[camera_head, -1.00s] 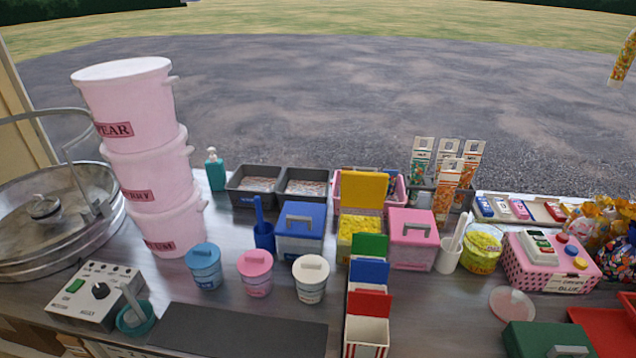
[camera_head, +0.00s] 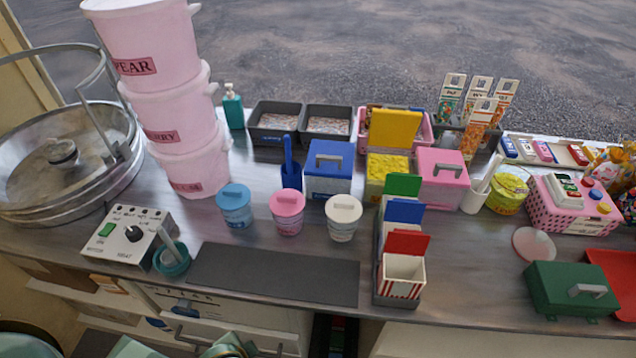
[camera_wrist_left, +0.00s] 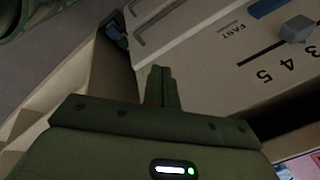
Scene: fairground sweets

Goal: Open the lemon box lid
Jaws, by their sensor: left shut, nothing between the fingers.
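The yellow box (camera_head: 388,178), which I take as the lemon box, stands in the middle of the counter with yellow contents showing. Its yellow lid (camera_head: 395,129) stands raised at the back of the box, so the box is open. No gripper is at the box or lid. My left gripper (camera_wrist_left: 163,88) shows in the left wrist view, shut and empty. It is in front of a pale panel with a slider (camera_wrist_left: 296,29) and the word FAST. My right gripper is not in view.
A blue-lidded box (camera_head: 328,185) and a pink-lidded box (camera_head: 442,190) flank the yellow box. Striped cartons with green, blue and red flaps (camera_head: 407,244) stand in front. Pink tubs (camera_head: 165,90) are stacked at left. A dark mat (camera_head: 272,274) lies bare at the front.

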